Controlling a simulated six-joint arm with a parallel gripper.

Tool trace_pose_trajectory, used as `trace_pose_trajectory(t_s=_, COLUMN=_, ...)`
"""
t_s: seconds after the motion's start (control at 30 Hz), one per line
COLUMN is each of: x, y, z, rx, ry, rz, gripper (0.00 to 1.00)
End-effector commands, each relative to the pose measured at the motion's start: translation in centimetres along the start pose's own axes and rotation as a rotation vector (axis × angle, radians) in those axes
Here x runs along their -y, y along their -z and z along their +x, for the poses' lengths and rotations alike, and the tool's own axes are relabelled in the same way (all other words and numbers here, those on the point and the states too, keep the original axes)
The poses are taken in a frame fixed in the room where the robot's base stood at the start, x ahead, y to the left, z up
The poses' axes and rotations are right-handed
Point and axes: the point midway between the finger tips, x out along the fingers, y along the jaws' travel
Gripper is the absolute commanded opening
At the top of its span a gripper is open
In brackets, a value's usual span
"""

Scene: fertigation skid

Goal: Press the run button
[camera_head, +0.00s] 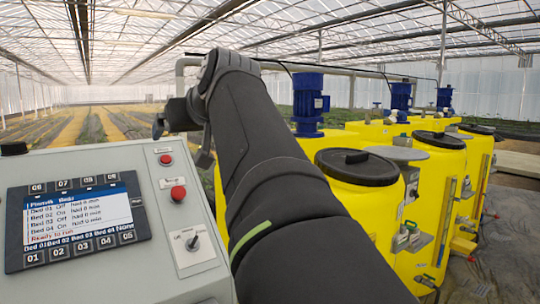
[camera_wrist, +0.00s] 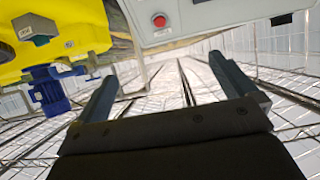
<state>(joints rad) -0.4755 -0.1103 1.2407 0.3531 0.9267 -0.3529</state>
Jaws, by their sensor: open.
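The grey control panel (camera_head: 110,165) stands at the left in the head view. Two red buttons sit on its right part, an upper one (camera_head: 166,159) and a lower one (camera_head: 178,192); their small labels are too blurred to read surely, so I cannot tell which is the run button. My gripper (camera_head: 182,138) is beyond the panel's top right edge, partly hidden by my arm. In the wrist view my gripper (camera_wrist: 170,88) is open and empty, its fingers wide apart. A red button (camera_wrist: 159,20) on a grey panel shows beyond them, near the top edge, not touched.
A screen (camera_head: 76,222) with bordering keys shows a bed list and "Ready to run". A rotary switch (camera_head: 192,243) sits below the red buttons. Yellow tanks (camera_head: 345,205) with black lids and blue motors (camera_head: 308,100) stand to the right. Open space lies above the panel.

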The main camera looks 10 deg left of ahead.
Motion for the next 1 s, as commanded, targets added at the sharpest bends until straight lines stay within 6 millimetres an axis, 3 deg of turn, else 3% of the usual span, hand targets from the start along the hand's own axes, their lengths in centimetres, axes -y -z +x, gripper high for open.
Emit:
trace_pose_trajectory(t_s=0.2, x=0.0, y=0.0, z=-2.2, rx=-0.001, ry=0.000, rz=0.001, gripper=1.00)
trace_pose_trajectory(t_s=0.5, x=0.0, y=0.0, z=-2.4, rx=0.000, ry=0.000, rz=0.001, gripper=0.98)
trace_pose_trajectory(t_s=1.0, x=0.0, y=0.0, z=-2.4, rx=0.000, ry=0.000, rz=0.001, gripper=0.00)
